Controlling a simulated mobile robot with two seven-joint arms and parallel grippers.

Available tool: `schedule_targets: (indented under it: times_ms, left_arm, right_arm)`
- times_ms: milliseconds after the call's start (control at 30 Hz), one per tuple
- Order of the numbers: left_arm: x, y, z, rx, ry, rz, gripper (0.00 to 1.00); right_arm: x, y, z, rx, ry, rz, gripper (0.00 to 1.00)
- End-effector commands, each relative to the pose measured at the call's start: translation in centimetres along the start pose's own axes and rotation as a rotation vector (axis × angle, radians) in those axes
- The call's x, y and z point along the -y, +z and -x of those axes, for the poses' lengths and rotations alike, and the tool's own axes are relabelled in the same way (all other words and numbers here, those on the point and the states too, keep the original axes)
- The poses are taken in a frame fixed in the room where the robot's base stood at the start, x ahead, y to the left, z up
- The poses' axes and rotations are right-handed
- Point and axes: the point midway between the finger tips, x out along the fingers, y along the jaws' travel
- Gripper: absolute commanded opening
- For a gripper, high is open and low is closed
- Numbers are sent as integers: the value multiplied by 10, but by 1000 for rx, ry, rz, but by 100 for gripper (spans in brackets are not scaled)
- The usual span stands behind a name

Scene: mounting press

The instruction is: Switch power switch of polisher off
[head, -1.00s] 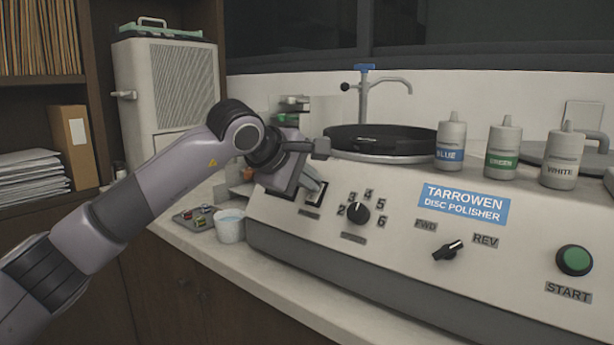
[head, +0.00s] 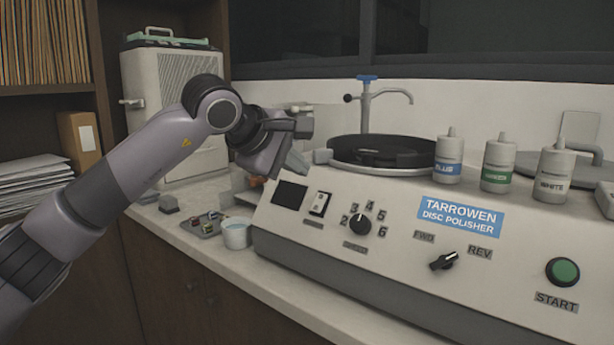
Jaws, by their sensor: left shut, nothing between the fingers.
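The disc polisher (head: 400,245) has a sloped pale front panel with a blue name label. Its power switch (head: 320,204) is a white rocker in a dark frame at the panel's left, with a small label below it. The rocker looks tilted, but which side is pressed I cannot tell for sure. My left gripper (head: 297,163) is shut and empty. It is above and left of the switch, near the panel's upper edge, apart from the switch. My right gripper is not in view.
A dark square (head: 290,194) is left of the switch. A speed knob (head: 360,224), a direction knob (head: 443,261) and a green start button (head: 562,271) are to the right. Bottles stand on top, including a blue-labelled one (head: 448,160). A white cup (head: 237,233) stands near the polisher's left end.

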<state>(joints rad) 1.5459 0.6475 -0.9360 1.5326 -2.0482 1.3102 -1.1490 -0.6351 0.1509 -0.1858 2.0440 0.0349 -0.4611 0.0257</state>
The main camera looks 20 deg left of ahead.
Motion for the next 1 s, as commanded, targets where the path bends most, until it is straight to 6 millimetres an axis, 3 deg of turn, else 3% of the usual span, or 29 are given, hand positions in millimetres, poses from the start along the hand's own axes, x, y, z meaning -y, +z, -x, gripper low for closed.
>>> schedule_targets:
  times_ms: [200,400,1000]
  left_arm:
    - [-5,-1,45,-2,-1,0,0]
    - [-8,0,66,-1,-3,0,0]
    - [-7,2,68,7,-6,3,0]
  right_arm:
    - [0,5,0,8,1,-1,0]
    - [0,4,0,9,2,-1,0]
    - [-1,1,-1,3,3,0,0]
